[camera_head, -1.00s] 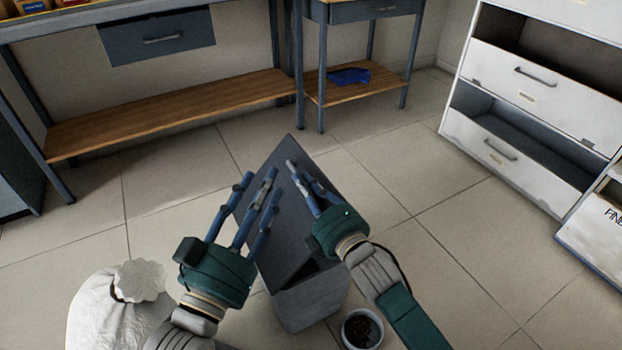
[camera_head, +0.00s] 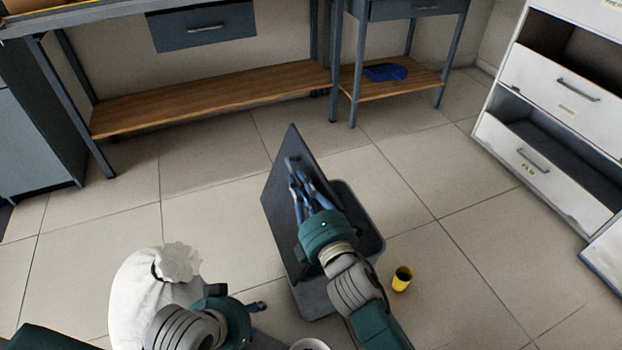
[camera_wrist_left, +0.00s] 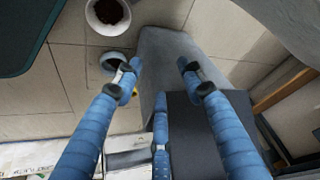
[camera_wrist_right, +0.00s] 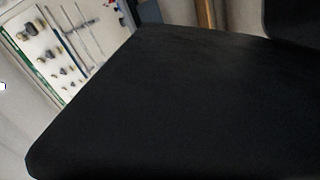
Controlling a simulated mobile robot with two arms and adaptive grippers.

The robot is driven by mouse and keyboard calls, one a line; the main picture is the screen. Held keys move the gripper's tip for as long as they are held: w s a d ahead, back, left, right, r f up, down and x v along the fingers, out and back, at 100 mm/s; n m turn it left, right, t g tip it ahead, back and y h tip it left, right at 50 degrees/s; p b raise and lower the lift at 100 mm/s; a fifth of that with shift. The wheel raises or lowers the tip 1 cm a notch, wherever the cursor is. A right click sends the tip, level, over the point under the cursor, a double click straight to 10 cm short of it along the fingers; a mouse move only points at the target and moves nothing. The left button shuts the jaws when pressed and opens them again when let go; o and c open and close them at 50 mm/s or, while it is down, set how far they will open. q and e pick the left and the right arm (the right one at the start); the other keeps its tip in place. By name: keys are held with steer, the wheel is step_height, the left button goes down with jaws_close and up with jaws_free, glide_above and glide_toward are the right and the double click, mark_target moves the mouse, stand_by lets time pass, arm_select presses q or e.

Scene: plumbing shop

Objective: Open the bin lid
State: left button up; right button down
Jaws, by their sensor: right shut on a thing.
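The grey bin (camera_head: 371,222) stands on the tiled floor in the head view. Its dark lid (camera_head: 281,201) is raised steeply and leans to the left, and the dark opening shows beside it. My right gripper (camera_head: 303,178) reaches over the opening with its fingers at the lid's inner side, shut on the lid. A dark panel, apparently the lid (camera_wrist_right: 170,105), fills most of the right wrist view, and no fingers show there. My left gripper (camera_head: 257,307) is low, left of the bin and apart from it. Its fingers are spread and empty in the left wrist view (camera_wrist_left: 158,75).
A white sack (camera_head: 140,285) stands left of the bin, close to my left gripper. A yellow cup (camera_head: 402,280) stands right of the bin. A pale pot (camera_head: 309,344) is at the bottom edge. Workbenches with a wooden shelf (camera_head: 210,98) and white drawers (camera_head: 560,160) stand behind.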

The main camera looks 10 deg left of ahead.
arm_select(q)
steer(key=shift+s+a+f+g+p, duration=0.15)
steer(key=shift+s+g, duration=0.1)
steer(key=shift+s, duration=0.4)
steer(key=shift+s+a+f+g+p, duration=0.1)
steer(key=shift+s+a+g, duration=0.15)
steer(key=shift+s, duration=0.35)
steer(key=shift+s+a+f+g+p, duration=0.1)
steer(key=shift+s+g, duration=0.2)
steer(key=shift+s, duration=0.35)
arm_select(e)
steer(key=shift+s+a+r+n, duration=0.2)
steer(key=shift+s+a+n, duration=0.15)
steer(key=shift+a, duration=0.25)
steer(key=shift+s+a+r+n, duration=0.2)
steer(key=shift+s+a+n, duration=0.05)
steer(key=shift+s+a, duration=0.25)
steer(key=c, duration=1.8)
jaws_free()
steer(key=shift+c, duration=0.2)
arm_select(q)
steer(key=shift+r, duration=0.1)
arm_select(e)
steer(key=shift+f, duration=0.1)
steer(key=v, duration=1.2)
